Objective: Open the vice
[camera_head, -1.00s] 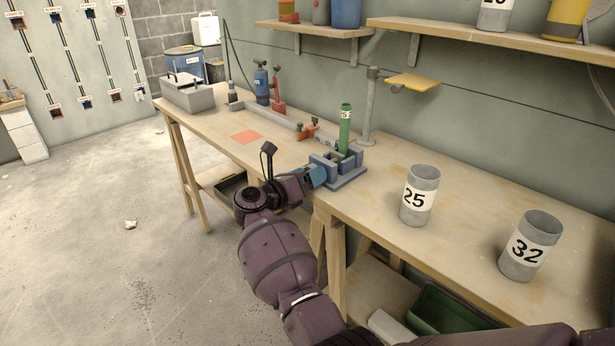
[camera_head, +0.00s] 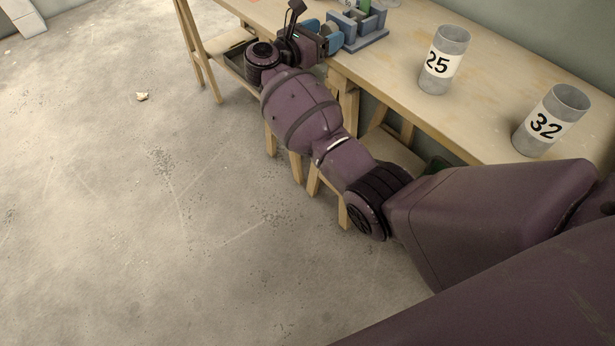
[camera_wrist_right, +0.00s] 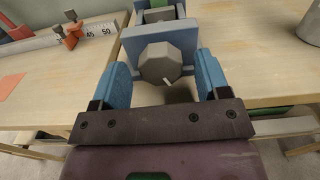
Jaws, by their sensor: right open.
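The blue-grey vice (camera_head: 362,36) stands at the front edge of the wooden bench. A green upright piece is in it, cut off by the top of the head view. In the right wrist view, the vice's front plate (camera_wrist_right: 188,40) carries a grey faceted knob (camera_wrist_right: 160,64). My right gripper (camera_head: 325,35) is at the vice's front. In the right wrist view, its two blue fingers (camera_wrist_right: 162,72) stand open, one on each side of the knob, with a visible gap to each side. Whether the fingertips touch the plate is unclear. My left gripper is out of view.
Grey cylinders marked 25 (camera_head: 443,62) and 32 (camera_head: 550,122) stand on the bench (camera_head: 480,105), right of the vice. A rail with numbers (camera_wrist_right: 75,38) and a red clamp (camera_wrist_right: 72,30) lies left of the vice. Open floor (camera_head: 130,200) lies left of the bench.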

